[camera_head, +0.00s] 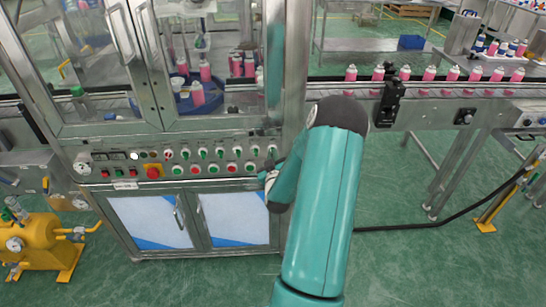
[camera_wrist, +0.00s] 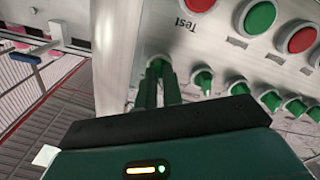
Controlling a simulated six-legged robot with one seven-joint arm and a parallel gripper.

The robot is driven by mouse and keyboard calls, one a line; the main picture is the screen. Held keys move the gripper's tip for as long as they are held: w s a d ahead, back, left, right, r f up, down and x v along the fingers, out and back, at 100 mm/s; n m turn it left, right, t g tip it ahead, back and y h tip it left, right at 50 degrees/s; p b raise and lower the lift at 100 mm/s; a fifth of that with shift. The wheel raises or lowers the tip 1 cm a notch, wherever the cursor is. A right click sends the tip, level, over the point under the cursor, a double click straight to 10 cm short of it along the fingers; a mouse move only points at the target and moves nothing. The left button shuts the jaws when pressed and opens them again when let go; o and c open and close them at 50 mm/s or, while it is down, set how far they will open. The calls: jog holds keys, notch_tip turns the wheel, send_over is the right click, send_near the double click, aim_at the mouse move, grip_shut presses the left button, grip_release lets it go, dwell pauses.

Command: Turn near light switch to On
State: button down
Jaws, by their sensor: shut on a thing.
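A row of green-knobbed rotary switches (camera_head: 220,153) runs along the grey control panel of the machine. In the wrist view, more of these switches (camera_wrist: 203,78) line up to the right of my gripper (camera_wrist: 159,82). My gripper's two green fingers are shut on the end switch (camera_wrist: 156,61), whose pale collar shows just beyond the fingertips. The fingers hide most of its knob, so its position cannot be read. In the head view my gripper (camera_head: 268,177) is at the panel's right end, partly hidden by my arm.
Green and red push buttons (camera_head: 195,169) sit below the switches. A red emergency stop (camera_head: 153,172) is at the panel's left. A metal frame post (camera_head: 297,70) stands beside the panel. A conveyor with pink cans (camera_head: 428,76) runs to the right.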

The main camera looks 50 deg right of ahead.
jog(key=shift+m, duration=0.3)
jog(key=m, duration=1.1)
jog(key=shift+m, duration=0.3)
jog(key=c, duration=1.5)
grip_release()
jog(key=shift+c, duration=0.2)
jog(key=shift+s+a, duration=0.1)
jog(key=shift+s, duration=0.05)
jog(key=v, duration=1.3)
jog(key=shift+s+a, duration=0.2)
jog(key=shift+s, duration=0.05)
jog(key=shift+w, duration=0.15)
